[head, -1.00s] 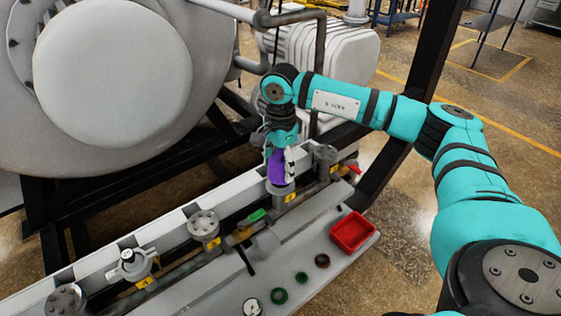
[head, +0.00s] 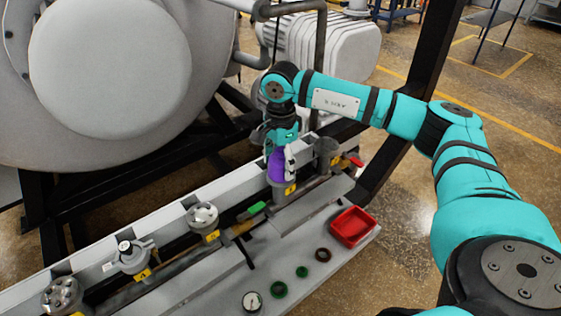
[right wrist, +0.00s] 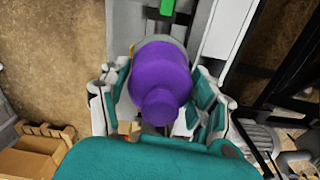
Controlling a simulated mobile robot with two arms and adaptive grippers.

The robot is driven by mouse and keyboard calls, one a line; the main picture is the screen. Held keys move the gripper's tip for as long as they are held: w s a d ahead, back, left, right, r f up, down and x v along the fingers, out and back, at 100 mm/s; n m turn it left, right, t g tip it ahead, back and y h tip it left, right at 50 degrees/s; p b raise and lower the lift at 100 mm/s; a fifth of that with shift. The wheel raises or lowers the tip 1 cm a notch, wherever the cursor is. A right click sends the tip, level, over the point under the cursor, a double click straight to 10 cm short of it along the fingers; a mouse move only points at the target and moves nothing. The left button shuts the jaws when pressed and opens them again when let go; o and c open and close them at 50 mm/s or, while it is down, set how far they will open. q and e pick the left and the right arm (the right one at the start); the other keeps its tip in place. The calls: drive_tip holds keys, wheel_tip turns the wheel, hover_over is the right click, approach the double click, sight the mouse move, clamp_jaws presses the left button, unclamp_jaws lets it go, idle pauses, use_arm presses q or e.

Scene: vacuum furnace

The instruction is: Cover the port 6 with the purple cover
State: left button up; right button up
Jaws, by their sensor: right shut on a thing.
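The purple cover (head: 276,166) is held in my right gripper (head: 279,158), which points down over a grey port (head: 279,190) on the long rail. In the right wrist view the cover (right wrist: 160,72) is a wide purple disc with a narrower knob, between the teal and white fingers of my gripper (right wrist: 160,100). The cover sits right at the port's top, and a grey rim shows behind it. I cannot tell whether it is fully seated. A yellow label (head: 290,188) is on this port; its digit is too small to read surely. My left gripper is not in view.
Other ports stand along the rail: one to the right (head: 327,152) and several to the left, such as the flanged one (head: 203,215). The furnace (head: 110,65) stands behind.

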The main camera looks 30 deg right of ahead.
drive_tip(key=shift+f, duration=0.1)
drive_tip(key=o, duration=1.2)
drive_tip(key=shift+o, duration=0.2)
wheel_tip(320, 180, up, 12)
drive_tip(key=shift+r, duration=0.1)
